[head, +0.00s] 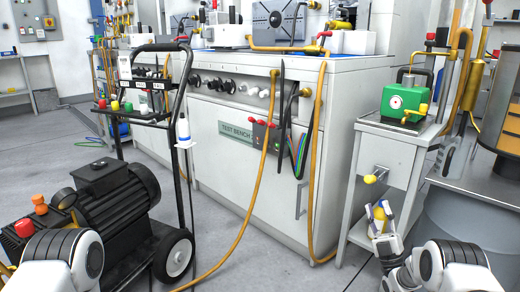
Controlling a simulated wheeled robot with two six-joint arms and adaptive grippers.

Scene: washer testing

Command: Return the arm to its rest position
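My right gripper (380,217) is at the lower right, pointing up and away from me. Its two light fingers stand apart with a gap between them, and I see nothing held. It appears in front of the small grey side cabinet (383,160), over its lower shelf. A yellow object (379,212) shows behind the fingers; I cannot tell whether they touch it. My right arm's white and dark links fill the lower right corner. My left arm's link shows at the lower left, and its gripper is out of the frame.
A black motor (110,195) on a wheeled cart stands at left, near my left arm. The white test bench (235,165) is in the middle, with orange hoses hanging to the floor. A green device (403,104) sits on the side cabinet. Grey floor (285,272) is open between my arms.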

